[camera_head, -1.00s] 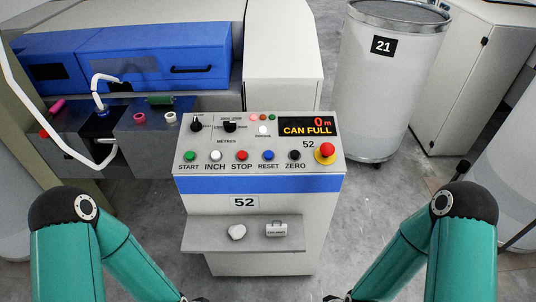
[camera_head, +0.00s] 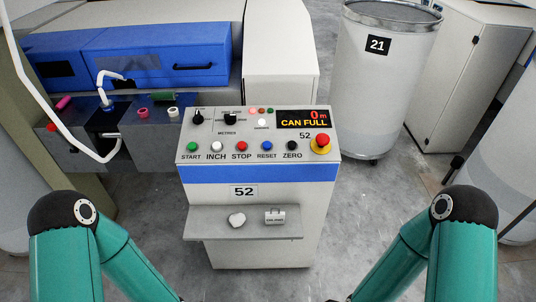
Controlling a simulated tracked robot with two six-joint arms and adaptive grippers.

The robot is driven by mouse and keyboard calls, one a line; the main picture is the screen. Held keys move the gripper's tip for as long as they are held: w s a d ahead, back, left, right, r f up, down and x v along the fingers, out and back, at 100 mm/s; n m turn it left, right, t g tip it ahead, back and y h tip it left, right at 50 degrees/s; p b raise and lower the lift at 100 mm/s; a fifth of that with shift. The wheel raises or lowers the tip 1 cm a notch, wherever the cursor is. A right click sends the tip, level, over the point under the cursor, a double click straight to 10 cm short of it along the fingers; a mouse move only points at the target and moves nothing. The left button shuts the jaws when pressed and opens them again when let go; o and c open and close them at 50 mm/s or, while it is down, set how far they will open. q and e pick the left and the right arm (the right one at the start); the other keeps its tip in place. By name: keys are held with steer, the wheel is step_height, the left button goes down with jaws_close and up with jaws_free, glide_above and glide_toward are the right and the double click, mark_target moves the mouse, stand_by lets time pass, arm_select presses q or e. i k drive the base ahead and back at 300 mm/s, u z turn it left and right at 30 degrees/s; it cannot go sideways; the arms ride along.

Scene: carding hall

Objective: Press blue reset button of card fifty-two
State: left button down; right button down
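The card fifty-two console (camera_head: 258,172) stands upright in the middle of the head view, with a "52" plate on its front. The blue reset button (camera_head: 267,146) sits in the row on its sloped panel, between the red STOP button (camera_head: 242,146) and the black ZERO button (camera_head: 293,146). The display (camera_head: 304,118) reads "0 m" and "CAN FULL". My left and right arms reach in from the lower corners, both well short of the console. Both grippers are out of view below the bottom edge.
A red emergency knob (camera_head: 322,140) sits right of the buttons. A shelf (camera_head: 262,229) juts from the console front, holding a white lump (camera_head: 236,219) and a small grey box (camera_head: 275,216). A can marked 21 (camera_head: 390,85) stands right behind. Grey floor is free around the console.

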mark_target(267, 145)
steer(key=k, duration=1.05)
steer(key=u, duration=0.65)
steer(key=i, duration=1.95)
steer(key=z, duration=0.7)
